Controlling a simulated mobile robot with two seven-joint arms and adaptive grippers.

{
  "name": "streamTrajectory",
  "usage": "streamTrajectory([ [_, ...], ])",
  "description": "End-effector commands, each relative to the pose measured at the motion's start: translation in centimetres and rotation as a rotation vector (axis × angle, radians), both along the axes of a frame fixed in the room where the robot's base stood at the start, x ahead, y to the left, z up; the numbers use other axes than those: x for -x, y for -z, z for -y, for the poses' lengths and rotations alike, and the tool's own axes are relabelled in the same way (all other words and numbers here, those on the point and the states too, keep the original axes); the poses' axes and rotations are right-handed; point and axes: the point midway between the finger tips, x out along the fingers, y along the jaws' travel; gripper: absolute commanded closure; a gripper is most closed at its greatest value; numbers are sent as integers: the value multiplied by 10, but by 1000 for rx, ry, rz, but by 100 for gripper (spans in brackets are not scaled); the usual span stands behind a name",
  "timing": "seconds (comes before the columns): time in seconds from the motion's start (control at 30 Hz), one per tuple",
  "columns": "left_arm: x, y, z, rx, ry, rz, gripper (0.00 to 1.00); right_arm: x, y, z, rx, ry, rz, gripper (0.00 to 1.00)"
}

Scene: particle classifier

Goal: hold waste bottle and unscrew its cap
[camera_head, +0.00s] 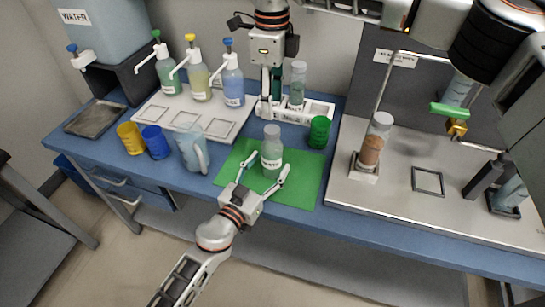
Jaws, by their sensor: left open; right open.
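The waste bottle (272,160), clear with a white label, stands upright on the green mat (308,178). Its pale cap (272,131) is on top. My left gripper (269,162) reaches in from the front, open, with one finger on each side of the bottle; I cannot tell whether they touch it. My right gripper (270,101) is open and points down behind the bottle, at the left end of the white rack (324,111), apart from the cap.
A clear bottle (298,88) stands in the rack. A green cup (319,132) is right of the waste bottle, and a clear jug (190,150), blue cup (156,142) and yellow cup (131,138) are left. The particle apparatus (371,150) stands on the right.

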Motion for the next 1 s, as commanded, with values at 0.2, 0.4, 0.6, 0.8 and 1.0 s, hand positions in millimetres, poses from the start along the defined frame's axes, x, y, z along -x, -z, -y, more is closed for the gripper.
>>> streamTrajectory([
  [0.2,-16,0,9,1,-1,-2,39,0,0,0,0,0,0,59],
  [0.4,-18,0,10,0,-1,-1,39,0,0,0,0,0,0,59],
  [0.6,-18,0,10,0,0,-1,60,0,0,0,0,0,-1,59],
  [0.8,-18,1,10,0,0,-1,100,0,0,0,0,0,-1,59],
  [1.0,-18,1,10,0,0,-1,100,0,0,0,0,81,-1,59],
])
